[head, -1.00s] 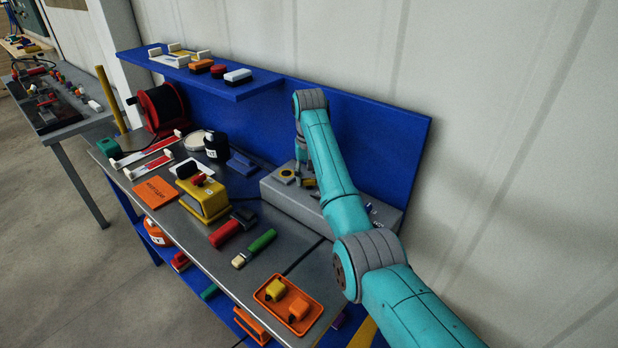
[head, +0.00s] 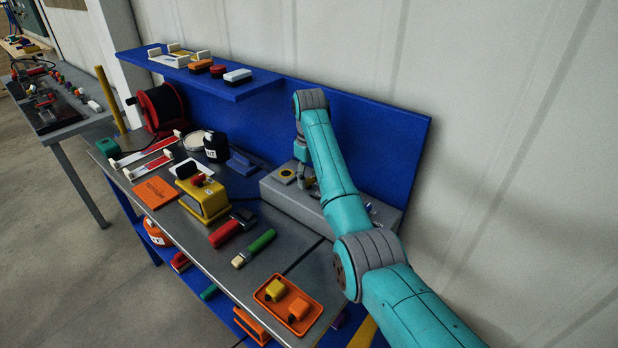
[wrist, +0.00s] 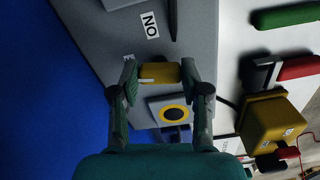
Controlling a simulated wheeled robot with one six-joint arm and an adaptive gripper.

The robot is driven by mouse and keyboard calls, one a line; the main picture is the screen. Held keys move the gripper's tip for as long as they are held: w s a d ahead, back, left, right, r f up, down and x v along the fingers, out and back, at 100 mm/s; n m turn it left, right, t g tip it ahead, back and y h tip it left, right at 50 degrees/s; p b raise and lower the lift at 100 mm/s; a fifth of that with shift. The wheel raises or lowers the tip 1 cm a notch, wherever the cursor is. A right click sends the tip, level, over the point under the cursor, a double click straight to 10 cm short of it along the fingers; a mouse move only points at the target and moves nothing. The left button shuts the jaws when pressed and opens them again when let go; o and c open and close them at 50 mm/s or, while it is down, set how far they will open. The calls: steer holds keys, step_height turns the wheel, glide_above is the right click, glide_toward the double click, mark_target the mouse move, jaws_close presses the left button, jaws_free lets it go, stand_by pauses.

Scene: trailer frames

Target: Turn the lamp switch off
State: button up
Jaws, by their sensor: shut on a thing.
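A grey box (head: 285,203) sits at the back of the bench, against the blue panel. In the wrist view the box face (wrist: 108,35) carries a white label (wrist: 149,24) reading ON and a yellow switch knob (wrist: 160,72) with a white pointer line. The pointer lies crosswise between my fingers and does not point at the ON label. My gripper (wrist: 164,82) has a finger on each side of the knob and is shut on it. In the head view my gripper (head: 304,180) is over the box, and my arm hides the knob.
A yellow ring with a dark centre (wrist: 172,113) is close beside the knob. A yellow block-shaped device (head: 205,200), red and green handled tools, and an orange tray (head: 312,316) lie on the bench. A blue shelf (head: 220,84) hangs behind.

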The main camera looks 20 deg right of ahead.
steer(key=shift+n, duration=1.1)
steer(key=o, duration=1.1)
steer(key=shift+o, duration=0.2)
